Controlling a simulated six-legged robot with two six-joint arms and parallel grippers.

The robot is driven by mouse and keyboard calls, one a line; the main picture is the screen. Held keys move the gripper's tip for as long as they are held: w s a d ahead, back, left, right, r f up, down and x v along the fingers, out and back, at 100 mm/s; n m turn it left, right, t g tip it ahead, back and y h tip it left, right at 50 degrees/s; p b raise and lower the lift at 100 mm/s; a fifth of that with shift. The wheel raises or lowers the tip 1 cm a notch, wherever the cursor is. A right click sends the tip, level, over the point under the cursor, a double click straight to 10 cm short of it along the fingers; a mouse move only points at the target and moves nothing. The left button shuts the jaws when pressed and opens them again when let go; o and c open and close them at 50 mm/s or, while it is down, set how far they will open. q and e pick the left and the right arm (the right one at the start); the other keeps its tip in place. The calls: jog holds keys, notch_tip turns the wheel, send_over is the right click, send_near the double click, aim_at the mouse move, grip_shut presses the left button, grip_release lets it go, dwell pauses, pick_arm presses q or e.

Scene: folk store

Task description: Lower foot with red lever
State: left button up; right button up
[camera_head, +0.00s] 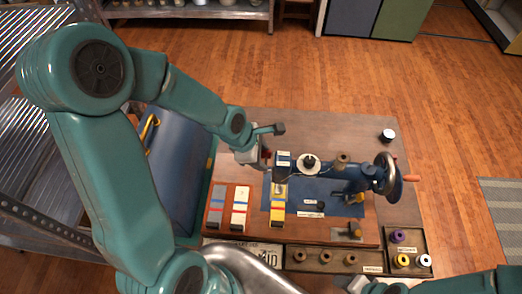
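A dark blue sewing machine (335,168) stands on the wooden table (300,125), with its handwheel (388,180) and orange handle at the right end. My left gripper (264,153) is at the left end of the machine, close beside its head. A small red part (267,154), perhaps the red lever, shows there, mostly hidden by the gripper. I cannot tell whether the fingers touch it or are open. The presser foot is too small and covered to make out. Part of my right arm (395,286) shows at the bottom edge; its pale end (357,285) is cut off.
Trays with thread spools (330,259) line the front. A blue-grey case or chair (180,150) is at left.

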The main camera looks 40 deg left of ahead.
pick_arm(q)
jog(key=s+b, duration=0.1)
jog(key=s+d+f+b, duration=0.1)
jog(key=b, duration=0.1)
jog(key=s+d+b, duration=0.1)
jog(key=s+b, duration=0.1)
jog(key=shift+d+f, duration=0.2)
jog(key=shift+f, duration=0.05)
dwell(0.8)
jog(key=shift+w+a+r, duration=0.1)
jog(key=shift+w+r, duration=0.05)
jog(key=shift+w+a, duration=0.1)
jog(key=shift+w, duration=0.05)
